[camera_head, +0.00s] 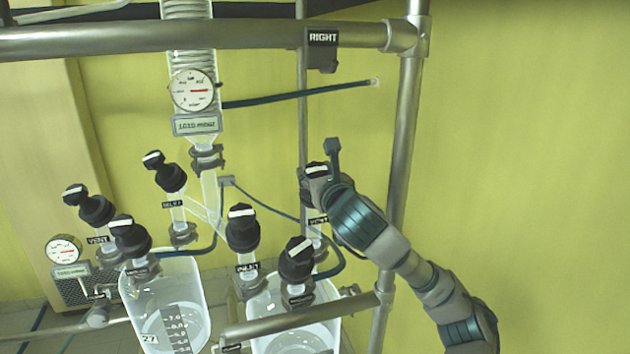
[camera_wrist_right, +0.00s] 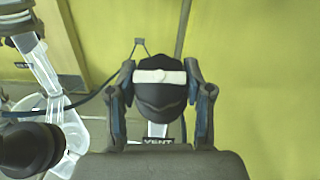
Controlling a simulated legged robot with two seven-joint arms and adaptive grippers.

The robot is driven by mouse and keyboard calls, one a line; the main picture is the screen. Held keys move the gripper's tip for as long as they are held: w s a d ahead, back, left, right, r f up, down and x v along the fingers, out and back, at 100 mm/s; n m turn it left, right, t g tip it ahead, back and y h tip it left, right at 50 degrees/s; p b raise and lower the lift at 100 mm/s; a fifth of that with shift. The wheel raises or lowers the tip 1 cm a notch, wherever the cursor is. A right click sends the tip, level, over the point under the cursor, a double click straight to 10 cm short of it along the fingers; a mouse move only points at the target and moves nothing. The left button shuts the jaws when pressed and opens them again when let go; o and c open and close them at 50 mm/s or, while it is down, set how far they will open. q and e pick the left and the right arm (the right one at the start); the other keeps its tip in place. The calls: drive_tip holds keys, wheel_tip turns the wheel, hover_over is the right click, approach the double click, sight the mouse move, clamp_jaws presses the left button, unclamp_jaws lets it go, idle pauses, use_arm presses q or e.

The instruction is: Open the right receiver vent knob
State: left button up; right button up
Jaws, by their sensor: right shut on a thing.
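The right receiver vent knob (camera_wrist_right: 160,90) is black with a white bar on top, and the bar lies level across the wrist view. A VENT label (camera_wrist_right: 160,141) shows just below it. My right gripper (camera_wrist_right: 160,92) has one finger on each side of the knob and is shut on it. In the head view my right gripper (camera_head: 318,180) covers most of the knob (camera_head: 317,168), above the right receiver (camera_head: 285,325). A sign (camera_head: 322,38) reading RIGHT hangs from the frame above. My left gripper is not in view.
An inlet knob (camera_head: 243,228) and another black knob (camera_head: 297,259) stand close to the left of my right gripper. More knobs sit over the left receiver (camera_head: 165,300). A metal upright (camera_head: 404,130) stands just right of the gripper. Thin hoses (camera_head: 265,203) run behind.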

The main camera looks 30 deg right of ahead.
drive_tip(key=shift+s+d+r+n+t+y, duration=0.15)
drive_tip(key=shift+r+n+y, duration=0.1)
drive_tip(key=shift+n+y, duration=0.55)
drive_tip(key=shift+a+r+n+t+y, duration=0.1)
drive_tip(key=shift+r+n+t+y, duration=0.1)
drive_tip(key=shift+n+y, duration=0.55)
drive_tip(key=o, duration=0.9)
drive_tip(key=shift+o, duration=1.3)
drive_tip(key=shift+s, duration=0.35)
drive_tip(key=shift+f, duration=0.2)
drive_tip(key=s, duration=0.7)
drive_tip(key=shift+s+a+r, duration=0.15)
drive_tip(key=shift+a+r, duration=0.05)
